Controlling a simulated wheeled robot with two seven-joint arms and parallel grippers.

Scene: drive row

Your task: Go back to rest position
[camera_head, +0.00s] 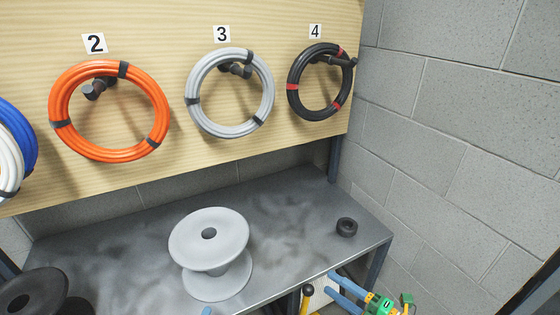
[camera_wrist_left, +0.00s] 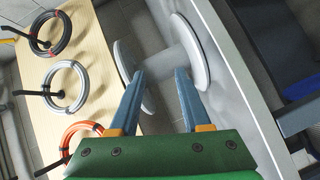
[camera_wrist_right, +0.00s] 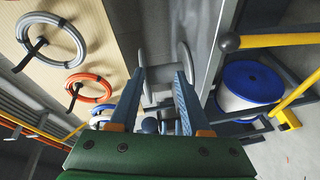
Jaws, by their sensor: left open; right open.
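My right gripper (camera_head: 335,283) shows at the lower right of the head view, its blue fingers at the bench's front edge. In the right wrist view its fingers (camera_wrist_right: 159,73) are apart with nothing held. My left gripper (camera_head: 207,311) shows only as a small blue tip at the bottom edge of the head view. In the left wrist view its fingers (camera_wrist_left: 160,74) are apart and empty. A pale grey spool (camera_head: 210,240) stands upright on the grey bench (camera_head: 130,235); it appears beyond the fingertips in both wrist views.
An orange coil (camera_head: 62,115), a grey coil (camera_head: 193,88) and a black coil (camera_head: 293,88) hang on a wooden board (camera_head: 185,35). A black ring (camera_head: 347,227) lies at the bench's right. A block wall (camera_head: 450,130) bounds the right side.

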